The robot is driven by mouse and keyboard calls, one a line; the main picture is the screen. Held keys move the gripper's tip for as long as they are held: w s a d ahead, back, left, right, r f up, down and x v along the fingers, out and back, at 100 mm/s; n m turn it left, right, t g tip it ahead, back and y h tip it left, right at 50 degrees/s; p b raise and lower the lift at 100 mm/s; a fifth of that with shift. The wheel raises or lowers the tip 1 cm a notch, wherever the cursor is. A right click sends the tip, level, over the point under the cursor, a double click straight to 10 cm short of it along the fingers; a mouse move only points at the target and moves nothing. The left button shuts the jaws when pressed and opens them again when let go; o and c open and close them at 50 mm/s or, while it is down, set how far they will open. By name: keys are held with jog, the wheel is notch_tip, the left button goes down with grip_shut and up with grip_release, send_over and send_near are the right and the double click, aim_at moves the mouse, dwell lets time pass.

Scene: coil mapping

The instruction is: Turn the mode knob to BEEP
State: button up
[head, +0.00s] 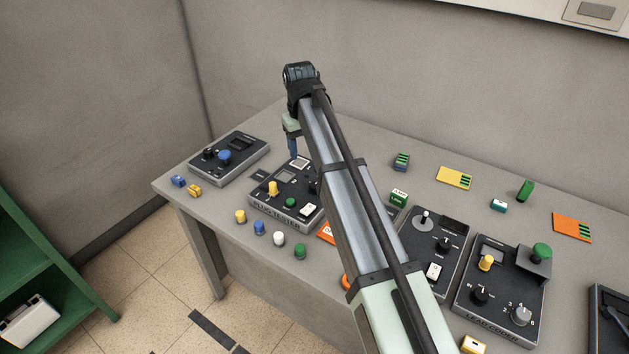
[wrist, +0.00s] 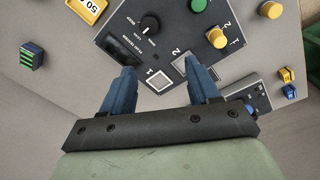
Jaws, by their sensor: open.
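The plug tester (head: 254,197) is a dark box near the left of the table. In the head view my arm partly covers that side of the box. My gripper (wrist: 160,72) is open and empty, with blue fingers over the edge of the box by the sockets marked 1 and 2. It also shows in the head view (head: 293,147) above the back of the box. It is apart from the knob.
On the tester stand a yellow plug (wrist: 216,38) and a green button (wrist: 197,5). Another dark device (head: 229,158) with a blue knob lies to the left. Loose coloured plugs (head: 259,227) line the front edge. Two more panels (head: 436,240) (head: 500,294) stand to the right.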

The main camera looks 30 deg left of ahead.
aim_at(314, 184)
jog(key=shift+g, duration=0.4)
jog(key=f, duration=0.4)
jog(key=d+f, duration=0.1)
jog(key=f, duration=0.3)
jog(key=w+d+f, duration=0.1)
jog(key=f, duration=0.3)
jog(key=shift+d, duration=0.25)
jog(key=shift+c, duration=0.2)
jog(key=c, duration=1)
